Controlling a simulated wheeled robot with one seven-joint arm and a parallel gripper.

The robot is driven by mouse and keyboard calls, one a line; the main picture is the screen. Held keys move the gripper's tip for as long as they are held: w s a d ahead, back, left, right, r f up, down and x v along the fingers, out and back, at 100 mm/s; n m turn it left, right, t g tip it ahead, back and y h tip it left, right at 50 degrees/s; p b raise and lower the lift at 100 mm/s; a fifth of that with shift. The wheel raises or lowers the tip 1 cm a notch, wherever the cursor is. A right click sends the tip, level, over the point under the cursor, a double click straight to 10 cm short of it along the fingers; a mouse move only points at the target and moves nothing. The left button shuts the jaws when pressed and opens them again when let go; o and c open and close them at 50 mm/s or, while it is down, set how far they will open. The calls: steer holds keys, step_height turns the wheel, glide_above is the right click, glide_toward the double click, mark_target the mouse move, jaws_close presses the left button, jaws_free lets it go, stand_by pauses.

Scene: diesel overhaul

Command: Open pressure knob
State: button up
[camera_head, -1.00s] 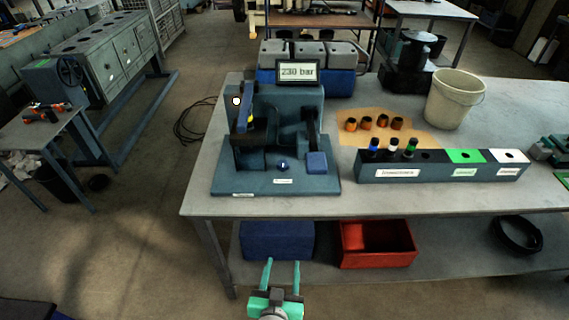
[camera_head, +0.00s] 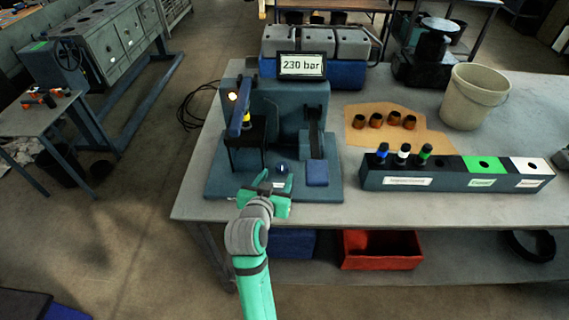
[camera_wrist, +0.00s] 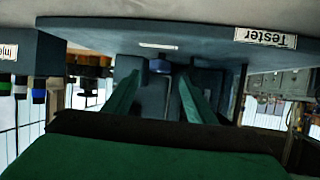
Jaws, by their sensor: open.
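The tester (camera_head: 290,112) is a dark blue-grey machine on a base plate on the bench, with a display (camera_head: 302,65) reading 230 bar. A small round blue knob (camera_head: 281,168) sits low on its front; I take this as the pressure knob. My green gripper (camera_head: 268,183) is open and empty at the front edge of the base plate, close to the knob. In the upside-down wrist view, the knob (camera_wrist: 160,66) appears between the two fingertips (camera_wrist: 159,78), beyond them. Whether they touch it cannot be told.
A blue-handled lever (camera_head: 238,108) rises at the tester's left, and a blue block (camera_head: 316,173) sits right of the knob. A rack (camera_head: 400,178) with several injectors stands to the right. A red bin (camera_head: 380,262) is on the shelf below.

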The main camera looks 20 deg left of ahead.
mark_target(284, 168)
steer(key=x, duration=0.8)
steer(key=shift+w+f, duration=0.1)
steer(key=shift+w, duration=0.1)
steer(key=c, duration=1)
steer(key=shift+c, duration=0.2)
steer(key=shift+d+n+y, duration=0.1)
steer(key=shift+n+y, duration=0.2)
steer(key=n+g+y, duration=0.1)
steer(key=n+y, duration=0.2)
steer(key=shift+y, duration=0.4)
steer(key=shift+n+g+y, duration=1)
steer(key=shift+n+y, duration=0.6)
steer(key=shift+n, duration=0.4)
